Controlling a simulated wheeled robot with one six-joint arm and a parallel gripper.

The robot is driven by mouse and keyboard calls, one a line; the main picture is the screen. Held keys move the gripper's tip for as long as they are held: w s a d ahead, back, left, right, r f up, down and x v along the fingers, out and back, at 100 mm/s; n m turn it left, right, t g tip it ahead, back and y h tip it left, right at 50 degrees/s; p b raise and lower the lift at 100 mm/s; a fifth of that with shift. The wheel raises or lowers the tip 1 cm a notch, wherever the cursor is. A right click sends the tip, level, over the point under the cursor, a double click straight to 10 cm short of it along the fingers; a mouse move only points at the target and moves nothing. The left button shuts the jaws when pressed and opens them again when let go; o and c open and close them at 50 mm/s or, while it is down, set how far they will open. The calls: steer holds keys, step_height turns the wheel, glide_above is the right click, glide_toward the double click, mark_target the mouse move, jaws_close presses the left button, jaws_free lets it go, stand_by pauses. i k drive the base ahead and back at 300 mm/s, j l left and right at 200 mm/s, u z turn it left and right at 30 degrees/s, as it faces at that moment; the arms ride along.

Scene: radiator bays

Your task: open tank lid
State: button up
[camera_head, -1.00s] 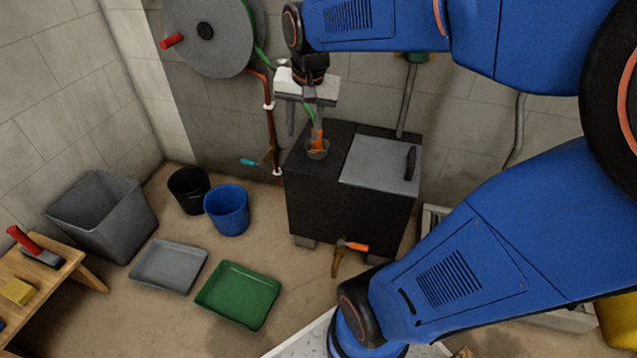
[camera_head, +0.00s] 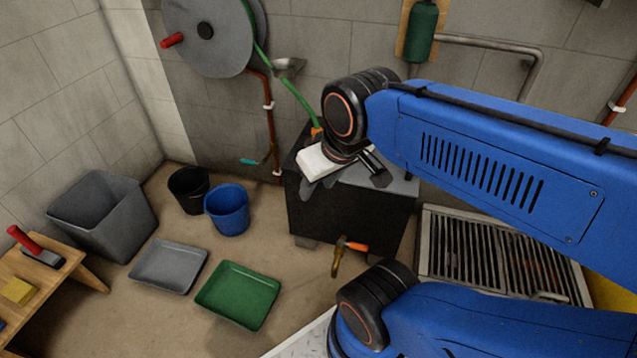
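The tank (camera_head: 335,215) is a dark box standing against the back wall. Its grey lid (camera_head: 402,186) lies flat and closed on the right part of the top, and only its right side shows. The dark lid handle seen earlier is hidden behind my arm. My gripper (camera_head: 348,182), with a white body, is over the tank top near the lid's front edge. Its dark fingers look spread apart with nothing visible between them. Whether they touch the lid cannot be told.
A green hose (camera_head: 296,92) with an orange end runs to the tank's back left. A tap (camera_head: 343,250) with an orange handle sticks out in front. Buckets (camera_head: 227,210) and trays (camera_head: 238,295) stand on the floor at left. A floor grate (camera_head: 490,250) lies at right.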

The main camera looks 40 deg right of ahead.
mark_target(405, 183)
steer(key=z, duration=1.2)
steer(key=k+l, duration=0.1)
steer(key=l, duration=0.15)
steer(key=k+l, duration=0.1)
steer(key=l, duration=0.15)
steer(key=l+u, duration=0.05)
